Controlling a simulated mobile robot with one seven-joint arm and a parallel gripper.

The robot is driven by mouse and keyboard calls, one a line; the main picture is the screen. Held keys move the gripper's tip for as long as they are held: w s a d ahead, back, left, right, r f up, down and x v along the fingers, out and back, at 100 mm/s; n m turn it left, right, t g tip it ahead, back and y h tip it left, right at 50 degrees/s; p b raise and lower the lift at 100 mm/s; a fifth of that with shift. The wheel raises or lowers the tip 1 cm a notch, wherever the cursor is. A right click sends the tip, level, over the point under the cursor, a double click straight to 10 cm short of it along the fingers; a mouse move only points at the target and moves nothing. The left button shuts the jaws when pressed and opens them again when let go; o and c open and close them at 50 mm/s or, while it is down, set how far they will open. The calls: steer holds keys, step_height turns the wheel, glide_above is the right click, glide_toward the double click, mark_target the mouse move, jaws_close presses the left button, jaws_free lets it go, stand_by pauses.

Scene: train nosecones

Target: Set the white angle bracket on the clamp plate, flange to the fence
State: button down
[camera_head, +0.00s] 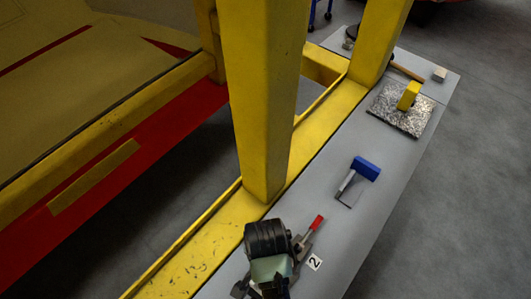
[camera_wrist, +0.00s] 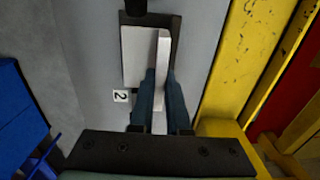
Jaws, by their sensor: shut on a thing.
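The white angle bracket (camera_wrist: 136,57) shows in the wrist view, with one flat leg facing the camera and the flange (camera_wrist: 163,55) standing up along its right side. My gripper (camera_wrist: 157,85) is shut on the flange. The bracket lies over the dark clamp plate (camera_wrist: 174,25), whose edges show above and to the right; I cannot tell whether they touch. The fence cannot be told apart. In the head view my gripper (camera_head: 268,279) is at the clamp with the red handle (camera_head: 317,222), and my wrist hides the bracket and most of the plate.
A "2" label (camera_head: 314,262) lies beside the clamp on the grey bench (camera_head: 325,205). Further up the bench are a blue-topped metal piece (camera_head: 366,167) and a speckled plate (camera_head: 392,116) with a yellow block (camera_head: 409,95). A yellow post (camera_head: 258,100) stands close on the left.

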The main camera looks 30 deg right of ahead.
steer(key=shift+f, duration=2.3)
steer(key=shift+f, duration=0.15)
steer(key=c, duration=0.9)
jaws_free()
step_height(320, 180, up, 12)
steer(key=shift+r, duration=0.15)
